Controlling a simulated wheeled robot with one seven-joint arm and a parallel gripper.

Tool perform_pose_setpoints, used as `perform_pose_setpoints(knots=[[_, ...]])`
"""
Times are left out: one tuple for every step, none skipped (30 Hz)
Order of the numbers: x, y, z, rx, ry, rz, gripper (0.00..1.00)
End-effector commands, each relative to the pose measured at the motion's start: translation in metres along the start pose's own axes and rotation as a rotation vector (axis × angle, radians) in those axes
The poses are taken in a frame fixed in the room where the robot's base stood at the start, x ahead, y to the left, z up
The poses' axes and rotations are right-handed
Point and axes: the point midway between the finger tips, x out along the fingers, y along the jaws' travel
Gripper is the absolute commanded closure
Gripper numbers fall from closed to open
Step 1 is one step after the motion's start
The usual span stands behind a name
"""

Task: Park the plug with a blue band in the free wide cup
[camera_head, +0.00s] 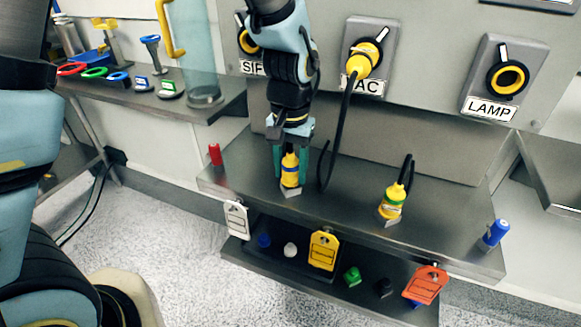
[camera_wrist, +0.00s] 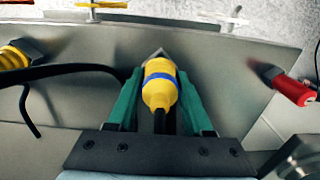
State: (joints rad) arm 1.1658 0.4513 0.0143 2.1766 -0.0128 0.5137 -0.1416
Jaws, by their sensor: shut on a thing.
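My gripper (camera_head: 290,176) is shut on the yellow plug with a blue band (camera_head: 290,168), with one finger on each side. The plug also shows in the wrist view (camera_wrist: 160,88), its dark cable running back between the fingers. Its front end is at a grey angular cup (camera_head: 291,193) on the dark shelf; I cannot tell whether it is seated in it. A second yellow plug, with a green band (camera_head: 392,208), stands in another grey cup (camera_head: 389,220) to the right.
A yellow plug (camera_head: 361,64) sits in the VAC socket; the LAMP socket (camera_head: 508,78) is empty. The SIFT socket is partly behind my arm. A black cable hangs right of my gripper. Red (camera_head: 215,154) and blue (camera_head: 495,233) items stand at the shelf (camera_head: 345,205) ends. Tags hang in front.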

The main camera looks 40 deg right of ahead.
Motion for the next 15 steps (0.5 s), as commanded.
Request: perform_pose_setpoints(knots=[[0.0012,0.0000,0.0000,0.000,0.000,0.000,1.00],[0.0016,0.0000,0.0000,0.000,0.000,0.000,1.00],[0.0022,0.0000,0.0000,0.000,0.000,0.000,1.00],[0.0027,0.0000,0.0000,0.000,0.000,0.000,1.00],[0.0031,0.0000,0.0000,0.000,0.000,0.000,1.00],[0.0037,0.0000,0.0000,0.000,0.000,0.000,1.00],[0.0041,0.0000,0.0000,0.000,0.000,0.000,1.00],[0.0045,0.0000,0.0000,0.000,0.000,0.000,1.00],[0.0051,0.0000,0.0000,0.000,0.000,0.000,1.00],[0.0055,0.0000,0.0000,0.000,0.000,0.000,1.00],[0.0060,0.0000,0.0000,0.000,0.000,0.000,1.00],[0.0065,0.0000,0.0000,0.000,0.000,0.000,1.00],[0.0070,-0.0001,0.0000,0.000,0.000,0.000,1.00],[0.0074,0.0000,0.0000,0.000,0.000,0.000,1.00],[0.0067,0.0000,-0.0001,0.000,0.000,0.000,0.45]])
